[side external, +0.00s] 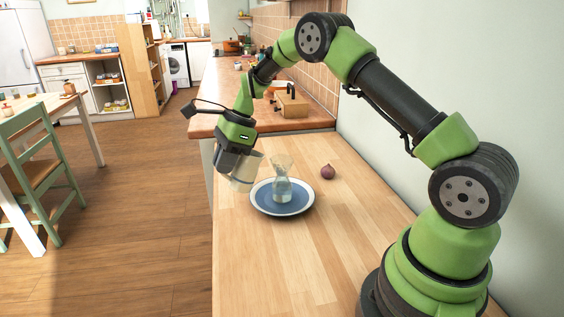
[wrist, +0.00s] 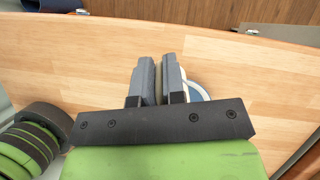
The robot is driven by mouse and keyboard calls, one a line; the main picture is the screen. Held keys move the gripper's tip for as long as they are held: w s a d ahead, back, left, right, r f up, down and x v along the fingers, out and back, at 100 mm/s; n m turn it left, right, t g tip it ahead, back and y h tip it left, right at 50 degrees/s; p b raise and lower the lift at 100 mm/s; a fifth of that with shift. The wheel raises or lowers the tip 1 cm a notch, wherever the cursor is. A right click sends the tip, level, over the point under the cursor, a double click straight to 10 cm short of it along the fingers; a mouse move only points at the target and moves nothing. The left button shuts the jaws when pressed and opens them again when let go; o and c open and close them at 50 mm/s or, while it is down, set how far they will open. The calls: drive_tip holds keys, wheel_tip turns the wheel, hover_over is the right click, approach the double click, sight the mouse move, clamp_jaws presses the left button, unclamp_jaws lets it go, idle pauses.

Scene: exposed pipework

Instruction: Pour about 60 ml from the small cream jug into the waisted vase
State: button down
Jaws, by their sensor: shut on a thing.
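The small cream jug (side external: 246,173) is held in my gripper (side external: 230,161) above the counter, just left of the vase. The jug is tilted, with its top leaning right toward the vase; no stream shows between them, and its inside is hidden. The clear waisted vase (side external: 282,181) stands upright on a blue plate with a white rim (side external: 262,204). Its lower part looks pale bluish, perhaps liquid. In the wrist view my gripper (wrist: 158,72) is shut on the jug, of which only a cream sliver (wrist: 158,84) shows between the fingers. The vase is hidden there.
A dark red onion (side external: 327,171) lies on the counter right of the plate, near the wall. A wooden box (side external: 292,103) stands farther back. The wooden counter (side external: 275,265) in front of the plate is clear. Its left edge drops to the floor near the jug.

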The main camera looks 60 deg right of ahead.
drive_tip(key=w+a+f+g+h, duration=0.2)
drive_tip(key=a+f+h, duration=0.1)
drive_tip(key=f+h, duration=0.1)
drive_tip(key=shift+a+g, duration=0.3)
drive_tip(key=shift+a, duration=0.1)
drive_tip(key=shift+w, duration=0.1)
drive_tip(key=shift+a+h, duration=0.1)
drive_tip(key=shift+h, duration=0.2)
